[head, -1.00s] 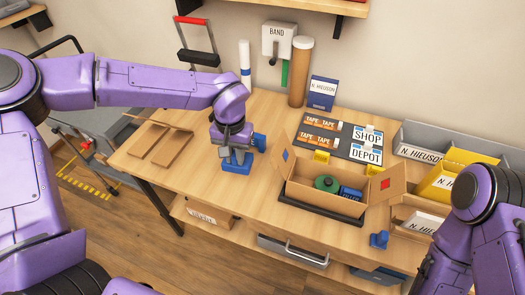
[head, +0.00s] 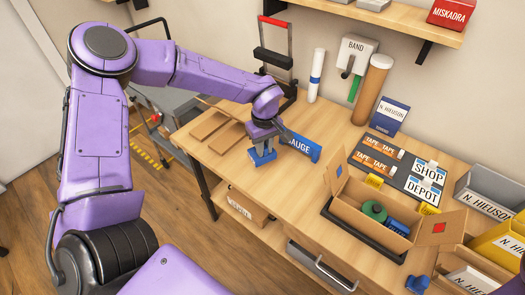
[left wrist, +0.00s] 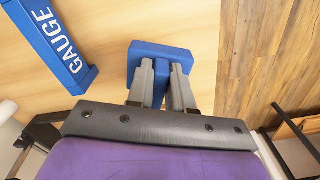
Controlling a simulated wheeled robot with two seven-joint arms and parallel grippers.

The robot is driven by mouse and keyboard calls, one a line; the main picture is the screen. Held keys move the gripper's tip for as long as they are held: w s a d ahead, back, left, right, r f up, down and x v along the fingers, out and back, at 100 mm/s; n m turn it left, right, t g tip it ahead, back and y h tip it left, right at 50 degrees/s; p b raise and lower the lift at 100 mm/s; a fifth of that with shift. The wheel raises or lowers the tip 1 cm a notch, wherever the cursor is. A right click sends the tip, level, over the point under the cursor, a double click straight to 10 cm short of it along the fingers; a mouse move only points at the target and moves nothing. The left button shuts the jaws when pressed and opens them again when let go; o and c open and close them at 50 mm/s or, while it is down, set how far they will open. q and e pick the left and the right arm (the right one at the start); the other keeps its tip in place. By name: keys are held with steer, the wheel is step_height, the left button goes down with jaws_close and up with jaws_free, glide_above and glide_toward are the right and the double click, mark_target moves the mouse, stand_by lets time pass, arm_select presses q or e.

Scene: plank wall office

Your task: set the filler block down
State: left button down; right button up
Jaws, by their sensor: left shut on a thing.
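The blue filler block (head: 262,157) is between the fingers of my left gripper (head: 263,145), near the front left part of the wooden table (head: 270,190). In the left wrist view the block (left wrist: 161,57) has a wide blue top part and a narrower stem, and the grey fingers (left wrist: 160,88) close on that stem. I cannot tell whether the block touches the table. The blue GAUGE bar (head: 302,145) lies just right of the gripper, apart from the block; it also shows in the left wrist view (left wrist: 52,42). My right gripper is out of view.
Brown slats (head: 212,126) lie left of the block. An open cardboard box (head: 362,213) with a green roll (head: 375,210) and a blue item stands to the right. A small blue piece (head: 417,284) sits near the front edge. Table between gripper and box is mostly clear.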

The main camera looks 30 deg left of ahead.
arm_select(q)
steer(key=f, duration=0.1)
steer(key=w+a+f, duration=0.1)
steer(key=f, duration=0.2)
steer(key=shift+w+a+f, duration=0.2)
steer(key=shift+f, duration=0.55)
steer(key=shift+f, duration=0.15)
steer(key=c, duration=1)
jaws_free()
step_height(320, 180, up, 12)
steer(key=shift+r, duration=0.2)
